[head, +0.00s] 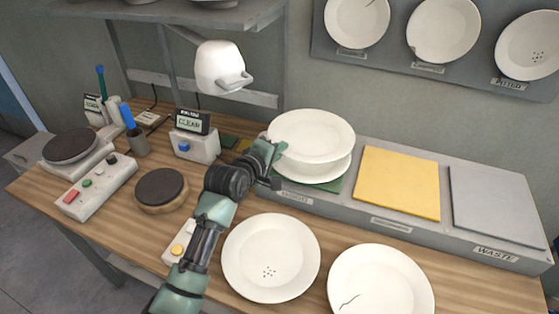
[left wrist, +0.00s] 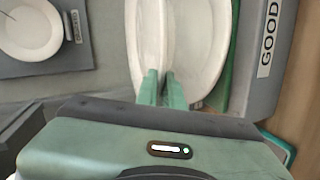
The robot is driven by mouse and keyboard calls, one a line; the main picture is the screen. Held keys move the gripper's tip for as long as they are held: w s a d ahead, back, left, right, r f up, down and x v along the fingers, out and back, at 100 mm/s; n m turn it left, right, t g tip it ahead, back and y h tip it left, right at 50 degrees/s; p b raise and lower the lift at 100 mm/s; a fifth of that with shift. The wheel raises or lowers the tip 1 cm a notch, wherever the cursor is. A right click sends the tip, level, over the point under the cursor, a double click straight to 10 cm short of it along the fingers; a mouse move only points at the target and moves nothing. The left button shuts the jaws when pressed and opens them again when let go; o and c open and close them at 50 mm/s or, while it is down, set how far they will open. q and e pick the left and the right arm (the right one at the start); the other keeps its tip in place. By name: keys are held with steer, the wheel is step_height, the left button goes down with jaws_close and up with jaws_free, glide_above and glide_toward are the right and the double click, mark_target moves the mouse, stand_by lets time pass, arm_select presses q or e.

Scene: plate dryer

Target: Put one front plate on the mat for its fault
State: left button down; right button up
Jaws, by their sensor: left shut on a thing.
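My left gripper (head: 277,152) is shut on the rim of a white plate (head: 314,132), which also shows in the left wrist view (left wrist: 150,35). No mark shows on its visible face. The held plate is above another white plate (head: 318,174) on the green mat (head: 335,185); I cannot tell whether the two touch. The label "GOOD" (left wrist: 269,38) shows beside the green mat in the left wrist view. At the front lie a plate with dark specks (head: 270,248) and a plate with a crack (head: 385,278). My right gripper is not in view.
A yellow mat (head: 398,182) and a grey mat (head: 497,205) labelled WASTE are bare. Several sample plates (head: 443,28) hang on the wall board. A round dark pad (head: 161,188) and boxes stand left.

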mark_target(279, 169)
arm_select(q)
steer(key=shift+f, duration=2.15)
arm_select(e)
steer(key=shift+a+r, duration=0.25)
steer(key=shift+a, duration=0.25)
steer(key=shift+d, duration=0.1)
arm_select(q)
steer(key=shift+f, duration=0.25)
steer(key=c, duration=1.8)
jaws_free()
steer(key=shift+s+f, duration=0.15)
steer(key=shift+f, duration=0.2)
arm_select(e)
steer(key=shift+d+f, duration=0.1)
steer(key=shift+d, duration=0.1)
arm_select(q)
steer(key=shift+s+r, duration=0.1)
steer(key=shift+r, duration=0.2)
steer(key=b+v, duration=0.1)
steer(key=v, duration=1)
steer(key=shift+s+a+r, duration=0.15)
steer(key=shift+s+r, duration=0.1)
steer(key=shift+r, duration=0.1)
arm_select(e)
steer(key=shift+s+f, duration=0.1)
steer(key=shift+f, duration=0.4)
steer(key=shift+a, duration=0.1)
